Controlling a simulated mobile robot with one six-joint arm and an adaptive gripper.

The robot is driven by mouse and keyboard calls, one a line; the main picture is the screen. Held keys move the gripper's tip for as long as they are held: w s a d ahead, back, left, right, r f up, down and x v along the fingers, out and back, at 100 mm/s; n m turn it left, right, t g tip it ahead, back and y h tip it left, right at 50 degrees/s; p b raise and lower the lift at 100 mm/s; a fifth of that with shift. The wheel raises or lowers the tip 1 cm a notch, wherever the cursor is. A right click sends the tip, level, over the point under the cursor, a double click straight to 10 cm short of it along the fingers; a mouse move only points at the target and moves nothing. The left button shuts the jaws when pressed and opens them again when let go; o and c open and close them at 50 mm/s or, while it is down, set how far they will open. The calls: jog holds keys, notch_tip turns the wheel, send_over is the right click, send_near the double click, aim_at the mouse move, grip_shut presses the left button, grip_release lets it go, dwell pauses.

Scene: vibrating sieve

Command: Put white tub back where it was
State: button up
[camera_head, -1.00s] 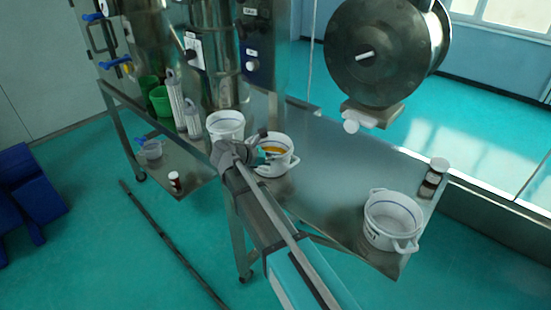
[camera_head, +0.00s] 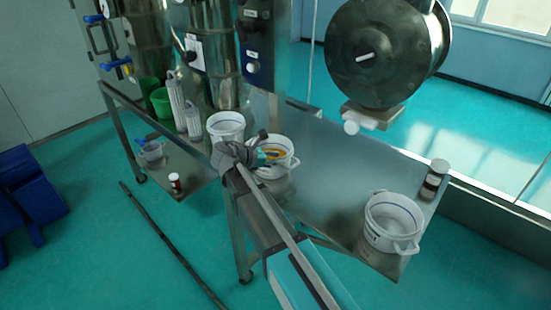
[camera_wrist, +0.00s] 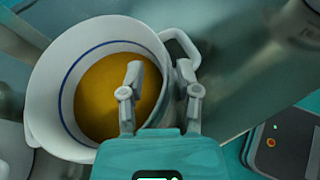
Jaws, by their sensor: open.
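A white two-handled tub (camera_head: 284,171) with yellow-orange contents stands on the steel table, partly hidden by my gripper (camera_head: 262,150). In the wrist view this tub (camera_wrist: 50,82) has a blue line inside and a handle at its upper right. My gripper (camera_wrist: 161,82) is open there. Its left finger appears over the yellow contents, and its right finger overlaps the rim near the handle. I cannot tell whether they touch. A second white tub (camera_head: 226,127) stands just left of it, and a third white tub (camera_head: 390,222) stands at the table's right front corner.
A dark-labelled jar (camera_head: 433,182) stands behind the right tub. Clear cylinders (camera_head: 190,118) and green cups (camera_head: 160,101) stand at the left under the steel machine. A large metal drum (camera_head: 375,55) overhangs the back. The table (camera_head: 335,165) is clear between the middle and right tubs.

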jog(key=p+v, duration=0.4)
jog(key=v, duration=0.8)
jog(key=shift+r, duration=0.1)
dwell(0.6)
